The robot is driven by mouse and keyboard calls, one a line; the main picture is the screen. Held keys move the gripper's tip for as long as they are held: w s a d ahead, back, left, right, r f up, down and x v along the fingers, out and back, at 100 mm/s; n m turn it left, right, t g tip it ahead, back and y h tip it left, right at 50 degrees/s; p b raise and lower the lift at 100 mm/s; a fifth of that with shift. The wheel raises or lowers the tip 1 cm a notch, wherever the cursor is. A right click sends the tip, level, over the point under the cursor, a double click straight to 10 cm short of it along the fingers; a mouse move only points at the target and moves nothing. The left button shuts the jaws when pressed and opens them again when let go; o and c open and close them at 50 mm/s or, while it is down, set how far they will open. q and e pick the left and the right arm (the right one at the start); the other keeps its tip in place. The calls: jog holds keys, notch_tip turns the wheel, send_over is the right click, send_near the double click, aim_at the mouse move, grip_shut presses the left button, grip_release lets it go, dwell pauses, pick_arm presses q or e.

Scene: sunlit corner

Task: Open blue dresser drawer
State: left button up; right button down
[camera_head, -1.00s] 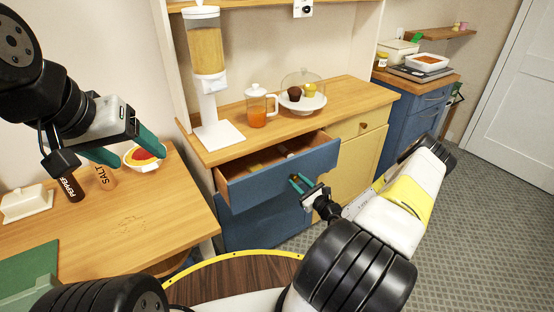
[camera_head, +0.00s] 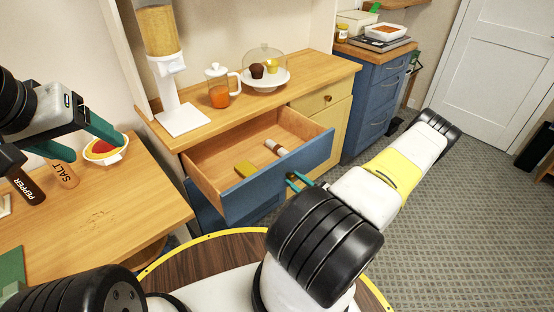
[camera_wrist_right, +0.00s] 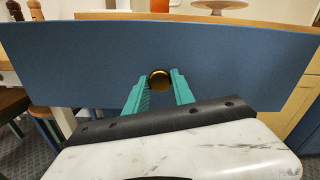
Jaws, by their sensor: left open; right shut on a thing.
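The blue dresser drawer (camera_head: 290,178) is pulled well out, and its wooden inside shows in the head view. A yellow-green item and a white and brown cylinder lie in it. In the right wrist view, the blue drawer front (camera_wrist_right: 230,55) fills the upper middle, with a round brass knob (camera_wrist_right: 160,79) on it. My right gripper (camera_wrist_right: 160,92) is shut on this knob; it also shows at the drawer front in the head view (camera_head: 296,181). My left gripper (camera_head: 95,140) is open and empty at the left, above the wooden table.
A dispenser (camera_head: 163,60), a jug of orange drink (camera_head: 219,88) and a domed cake stand (camera_head: 264,72) stand on the dresser top (camera_head: 310,75). Salt, pepper and a bowl (camera_head: 105,150) are on the left table (camera_head: 110,215). Carpet (camera_head: 450,200) lies clear at right.

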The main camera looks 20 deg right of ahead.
jog(key=c, duration=1.1)
grip_release()
jog(key=shift+o, duration=0.2)
jog(key=v, duration=0.7)
jog(key=shift+s, duration=0.35)
jog(key=shift+d+r, duration=0.1)
